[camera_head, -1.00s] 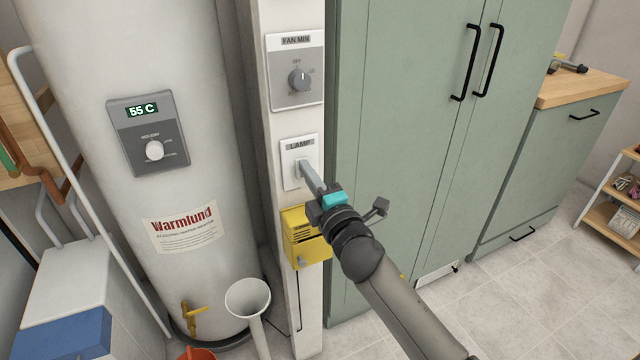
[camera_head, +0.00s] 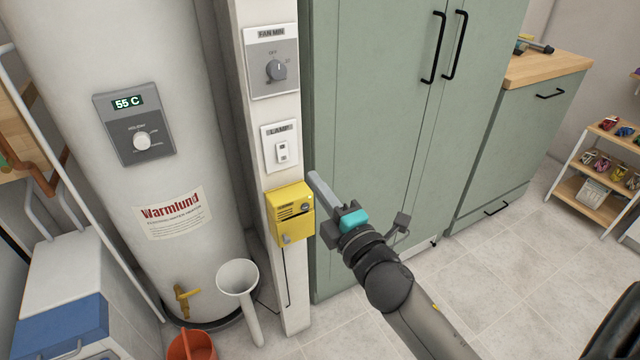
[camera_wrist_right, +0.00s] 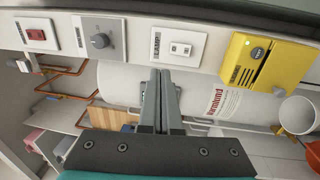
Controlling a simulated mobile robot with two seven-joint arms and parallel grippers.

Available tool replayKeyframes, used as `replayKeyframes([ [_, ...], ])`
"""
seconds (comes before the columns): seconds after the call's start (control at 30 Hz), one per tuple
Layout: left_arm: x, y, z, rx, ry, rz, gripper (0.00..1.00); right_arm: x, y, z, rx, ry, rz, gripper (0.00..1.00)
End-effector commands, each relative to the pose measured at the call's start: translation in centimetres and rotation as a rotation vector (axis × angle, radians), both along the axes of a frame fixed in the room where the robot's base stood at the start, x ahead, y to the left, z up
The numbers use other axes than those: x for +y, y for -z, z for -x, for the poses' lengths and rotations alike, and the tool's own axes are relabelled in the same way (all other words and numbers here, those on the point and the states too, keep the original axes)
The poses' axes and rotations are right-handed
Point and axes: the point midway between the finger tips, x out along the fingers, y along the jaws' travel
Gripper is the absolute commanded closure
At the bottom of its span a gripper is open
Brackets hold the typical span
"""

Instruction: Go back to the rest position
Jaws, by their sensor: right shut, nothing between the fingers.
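My right gripper (camera_head: 314,178) is shut and empty. In the head view it stands in front of the green cabinet, just right of the yellow box and clear of the wall post. In the right wrist view its two fingers (camera_wrist_right: 161,80) lie together, with their tips below the lamp switch (camera_wrist_right: 180,49) in the picture. The lamp switch also shows in the head view (camera_head: 282,152), uncovered, on the white post. My left gripper is not in any view.
The yellow box (camera_head: 291,212) is on the post (camera_head: 296,318), close to my right gripper. The water heater (camera_head: 190,60) stands left, with a white funnel (camera_head: 237,278) before it. The green cabinet (camera_head: 370,120) is behind my arm. Tiled floor (camera_head: 500,270) is open at right.

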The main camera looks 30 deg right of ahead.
Motion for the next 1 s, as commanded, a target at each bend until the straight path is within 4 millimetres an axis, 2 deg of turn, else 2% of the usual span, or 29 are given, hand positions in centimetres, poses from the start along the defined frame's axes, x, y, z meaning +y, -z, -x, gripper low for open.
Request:
replayKeyframes([
  [0.17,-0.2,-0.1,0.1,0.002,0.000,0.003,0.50,0.0,-0.1,0.7,0.000,0.001,0.001,1.00],
  [0.73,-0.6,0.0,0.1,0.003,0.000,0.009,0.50,-0.1,0.4,0.6,0.010,0.001,-0.008,1.00],
  [0.77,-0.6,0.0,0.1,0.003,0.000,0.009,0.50,-0.1,0.8,0.6,0.020,0.001,-0.017,1.00],
  [0.87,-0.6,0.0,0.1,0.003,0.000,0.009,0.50,-0.3,4.1,0.3,0.089,0.007,-0.079,1.00],
  [0.97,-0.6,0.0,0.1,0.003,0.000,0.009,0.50,-0.6,9.8,0.4,0.210,0.023,-0.192,1.00],
  [1.0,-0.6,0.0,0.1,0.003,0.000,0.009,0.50,-0.7,12.6,0.7,0.267,0.035,-0.244,1.00],
])
